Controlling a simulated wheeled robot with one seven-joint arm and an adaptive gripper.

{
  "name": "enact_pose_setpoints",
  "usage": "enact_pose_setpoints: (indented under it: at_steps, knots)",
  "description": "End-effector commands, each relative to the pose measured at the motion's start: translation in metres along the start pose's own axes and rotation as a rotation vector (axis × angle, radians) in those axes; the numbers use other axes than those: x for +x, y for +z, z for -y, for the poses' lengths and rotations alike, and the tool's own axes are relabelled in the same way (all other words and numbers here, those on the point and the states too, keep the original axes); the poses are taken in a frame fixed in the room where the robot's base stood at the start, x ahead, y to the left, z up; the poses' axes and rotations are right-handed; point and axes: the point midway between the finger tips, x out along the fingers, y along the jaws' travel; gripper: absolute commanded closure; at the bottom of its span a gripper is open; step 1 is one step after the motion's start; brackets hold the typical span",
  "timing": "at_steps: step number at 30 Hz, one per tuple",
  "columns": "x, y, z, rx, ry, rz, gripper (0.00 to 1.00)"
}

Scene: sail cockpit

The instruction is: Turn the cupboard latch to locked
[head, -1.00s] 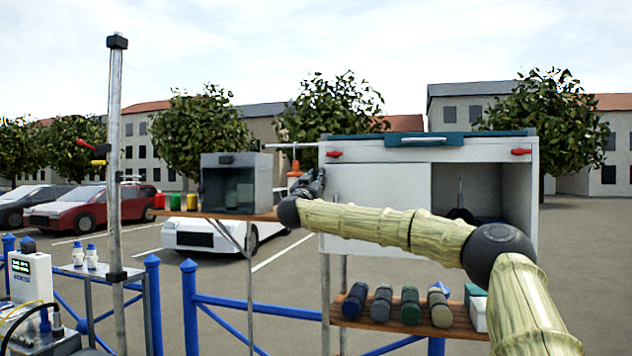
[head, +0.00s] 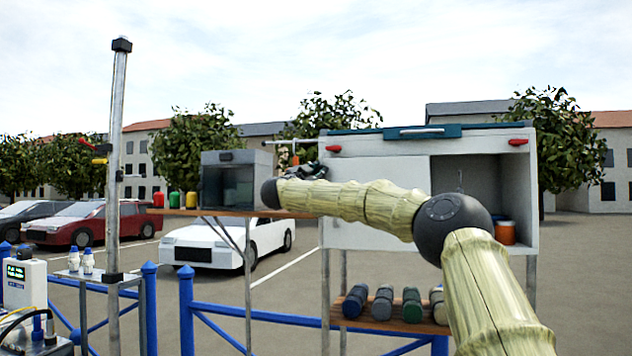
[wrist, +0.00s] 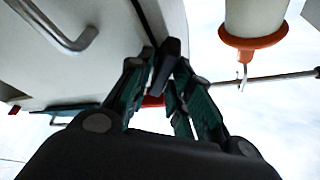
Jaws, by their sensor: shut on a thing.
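The pale cupboard (head: 375,200) stands at the right in the head view, its right bay open. My gripper (wrist: 165,75) is at the cupboard's left edge, seen small and dark in the head view (head: 308,170). In the wrist view its fingers are closed around a dark, short bar (wrist: 171,55), which looks like the latch handle. The bar's base and its exact angle are hidden by the fingers. A red piece (wrist: 152,101) shows behind the fingers, and a pale panel with a bent metal handle (wrist: 62,28) is at the upper left.
A white cylinder with an orange collar (wrist: 253,42) hangs close to the right of my gripper, beside a thin rod (wrist: 275,77). A grey box (head: 237,180) stands left of the cupboard. Several dark rolls (head: 382,302) lie on the shelf below. An orange container (head: 505,232) sits in the open bay.

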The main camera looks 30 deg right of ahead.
Motion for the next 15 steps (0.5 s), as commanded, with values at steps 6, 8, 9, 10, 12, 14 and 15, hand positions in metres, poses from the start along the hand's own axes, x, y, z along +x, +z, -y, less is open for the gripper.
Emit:
enact_pose_setpoints:
  at_steps: [6,8,9,10,12,14,15]
  knots:
    - [-0.0008,0.0024,-0.0020,0.190,0.080,-0.001,1.00]
    - [-0.0009,0.0023,-0.0019,0.243,0.102,-0.001,1.00]
    - [-0.0007,0.0021,-0.0022,0.278,0.117,0.000,1.00]
    - [-0.0004,0.0019,-0.0024,0.304,0.128,0.000,1.00]
    - [-0.0005,0.0020,-0.0026,0.367,0.154,0.000,1.00]
    - [-0.0008,0.0023,-0.0025,0.419,0.175,0.000,1.00]
    - [-0.0008,0.0026,-0.0028,0.453,0.190,0.000,1.00]
